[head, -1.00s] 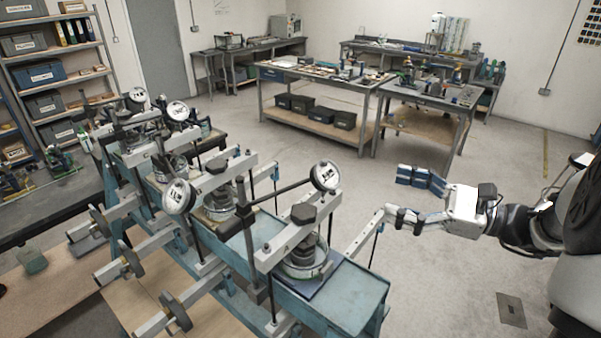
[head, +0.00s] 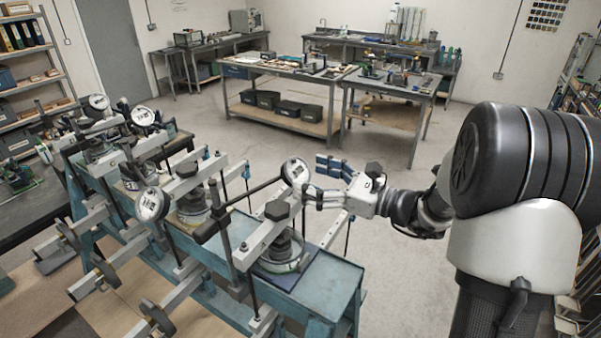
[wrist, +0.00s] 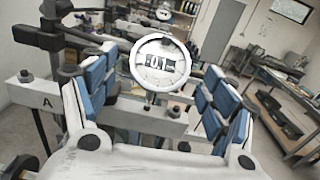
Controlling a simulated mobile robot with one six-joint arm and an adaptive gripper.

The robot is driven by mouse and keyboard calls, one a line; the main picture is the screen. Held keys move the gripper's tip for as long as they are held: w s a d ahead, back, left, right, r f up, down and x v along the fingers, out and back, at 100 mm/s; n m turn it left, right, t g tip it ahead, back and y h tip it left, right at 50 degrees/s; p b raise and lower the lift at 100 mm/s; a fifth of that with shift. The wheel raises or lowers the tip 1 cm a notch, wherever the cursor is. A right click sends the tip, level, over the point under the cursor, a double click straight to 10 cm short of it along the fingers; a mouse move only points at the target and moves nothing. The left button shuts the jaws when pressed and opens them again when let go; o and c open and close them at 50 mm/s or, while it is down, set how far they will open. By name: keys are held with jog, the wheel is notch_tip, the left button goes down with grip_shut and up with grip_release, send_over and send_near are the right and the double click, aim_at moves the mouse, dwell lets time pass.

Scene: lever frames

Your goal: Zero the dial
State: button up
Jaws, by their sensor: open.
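The nearest dial (head: 295,172) is a round white gauge with a dark rim, held on a dark arm above the front loading frame. In the wrist view the same dial (wrist: 160,62) faces me, with a dark display window whose digits I cannot read surely. My gripper (head: 325,180) is open, with blue finger pads, just right of the dial in the head view. In the wrist view the fingers (wrist: 160,92) spread to both sides of the dial, and the dial appears between and beyond them. I cannot tell whether anything touches.
A white beam marked A (wrist: 45,103) lies close by the left finger in the wrist view. More loading frames with dials (head: 152,204) stand left along the blue bench (head: 330,282). Workbenches (head: 290,75) stand at the back. The floor behind the bench is clear.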

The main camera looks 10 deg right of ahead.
aim_at(303, 174)
jog(key=shift+x, duration=1.7)
jog(key=shift+c, duration=0.6)
